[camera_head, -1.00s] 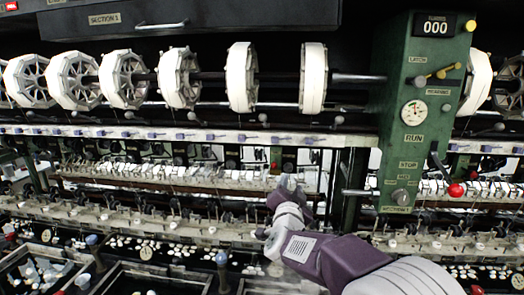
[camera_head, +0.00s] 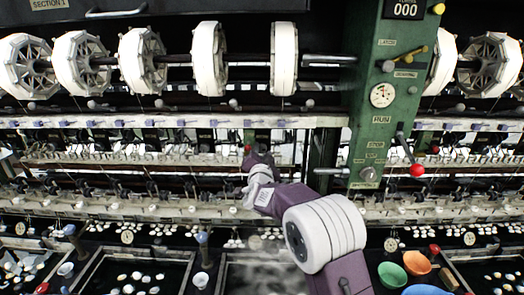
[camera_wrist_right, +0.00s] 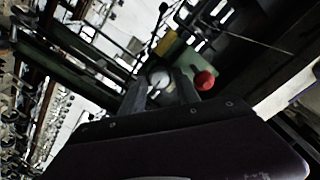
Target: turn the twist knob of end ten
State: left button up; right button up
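My right gripper (camera_head: 258,158) reaches the machine's middle rows, below the rail of small bluish-purple knobs (camera_head: 279,124). In the right wrist view its two dark fingers (camera_wrist_right: 161,88) stand apart. A round white knob-like piece (camera_wrist_right: 160,80) shows between them; I cannot tell whether they touch it or whether it is the knob of end ten. A red ball (camera_wrist_right: 204,80) and a green part (camera_wrist_right: 184,60) lie just beyond the right finger. No label for end ten is readable. The gripper and forearm hide part of the rows behind them. My left gripper is not in view.
White reel wheels (camera_head: 284,59) run along the top. A green control post (camera_head: 371,125) with a red-ended lever (camera_head: 417,170) stands to the right of my arm. Dark basins with cocoons (camera_head: 130,272) and coloured bowls (camera_head: 417,262) lie along the front.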

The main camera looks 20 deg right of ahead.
jog(key=shift+s, duration=0.1)
grip_shut()
jog(key=shift+f+m+b, duration=0.1)
jog(key=shift+m+b, duration=0.3)
jog(key=shift+b, duration=0.3)
jog(key=m+b, duration=0.3)
jog(key=shift+f+b, duration=0.1)
jog(key=shift+b, duration=0.25)
jog(key=m+b, duration=0.3)
jog(key=m, duration=0.1)
jog(key=shift+m, duration=0.3)
jog(key=m+b, duration=0.2)
jog(key=m, duration=0.1)
jog(key=m+b, duration=0.1)
jog(key=m, duration=0.1)
jog(key=shift+r+b, duration=0.25)
jog(key=shift+b, duration=0.05)
jog(key=m+b, duration=0.1)
jog(key=m, duration=0.2)
jog(key=shift+r+m, duration=0.1)
jog(key=shift+m, duration=0.3)
jog(key=shift+r+m+b, duration=0.15)
jog(key=shift+m+b, duration=0.5)
jog(key=shift+m, duration=0.45)
